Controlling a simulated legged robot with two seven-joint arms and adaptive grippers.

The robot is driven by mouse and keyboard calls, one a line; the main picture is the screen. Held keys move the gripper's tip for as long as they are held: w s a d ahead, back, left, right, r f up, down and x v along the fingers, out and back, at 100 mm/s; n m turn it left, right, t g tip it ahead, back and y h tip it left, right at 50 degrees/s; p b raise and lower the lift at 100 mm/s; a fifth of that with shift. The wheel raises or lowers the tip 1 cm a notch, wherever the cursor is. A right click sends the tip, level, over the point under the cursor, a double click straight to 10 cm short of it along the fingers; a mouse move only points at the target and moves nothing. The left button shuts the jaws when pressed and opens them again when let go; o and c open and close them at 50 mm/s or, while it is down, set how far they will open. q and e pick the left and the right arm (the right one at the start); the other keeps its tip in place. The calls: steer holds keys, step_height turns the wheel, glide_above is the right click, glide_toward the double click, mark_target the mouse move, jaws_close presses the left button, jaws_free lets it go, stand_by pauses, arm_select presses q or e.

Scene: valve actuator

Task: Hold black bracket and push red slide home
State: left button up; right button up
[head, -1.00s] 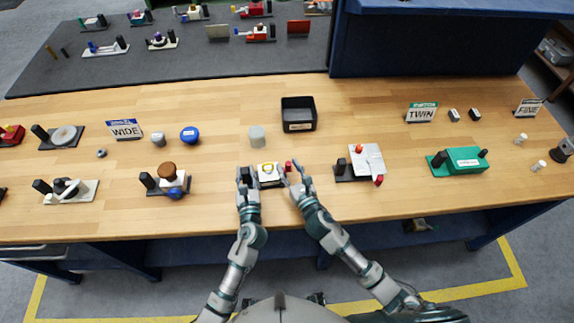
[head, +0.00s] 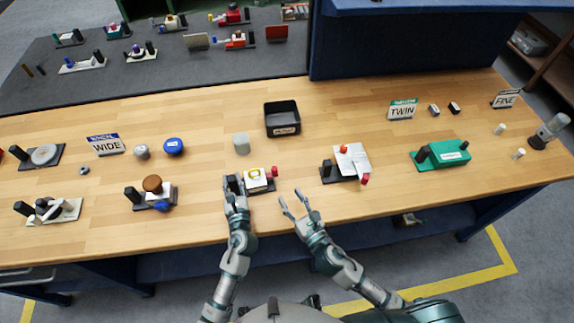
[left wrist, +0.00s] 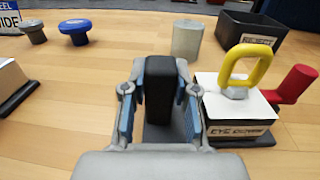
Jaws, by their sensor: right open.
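The black bracket (left wrist: 165,95) is an upright black post on a dark base. My left gripper (head: 234,182) has its fingers on either side of it and is shut on it; in the left wrist view the fingertips (left wrist: 162,72) lie against its sides. Right of the post is a white block (left wrist: 236,104) with a yellow eye (left wrist: 246,66) on top and a partly readable label. The red slide (left wrist: 297,84) sticks up at the block's right side; in the head view it is a small red knob (head: 274,171). My right gripper (head: 295,206) is open and empty, apart from the slide, to its lower right.
A grey cylinder (head: 241,144) and a black bin (head: 282,118) stand behind the fixture. A fixture with a white plate and red knobs (head: 349,163) is to the right. A fixture with a brown knob (head: 152,184) is to the left. Bare wood lies between them.

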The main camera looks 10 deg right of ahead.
arm_select(q)
steer(key=o, duration=0.5)
steer(key=shift+f, duration=0.3)
steer(key=shift+c, duration=0.2)
arm_select(e)
steer(key=shift+w, duration=0.1)
arm_select(q)
steer(key=shift+r, duration=0.1)
steer(key=shift+r, duration=0.1)
